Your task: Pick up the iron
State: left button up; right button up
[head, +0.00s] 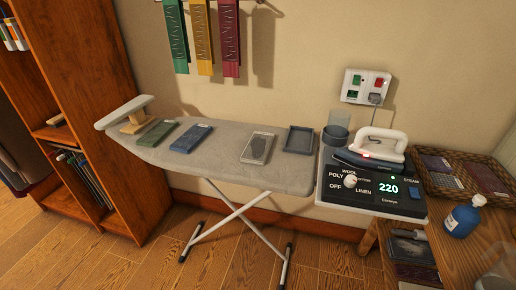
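The iron (378,146), with a white handle and a dark lower body, rests on a black control station (372,193) at the right end of the ironing board (228,160). A small red light shows near its front. A cord runs from its rear up to the wall. The station has a white dial and a green display reading 220. Neither of my grippers can be made out in the head view.
On the board lie green and blue folded items (190,138), a grey device (258,148) and a grey tray (299,139). A cup (336,132) stands close beside the iron. At right are a wicker basket (462,175) and a blue bottle (461,217). A wooden shelf (100,90) stands left.

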aim_at(382, 159)
jog(key=i+z, duration=0.4)
jog(key=i+j+z, duration=0.15)
jog(key=z, duration=0.25)
jog(key=i+j+z, duration=0.35)
jog(key=k+l, duration=0.1)
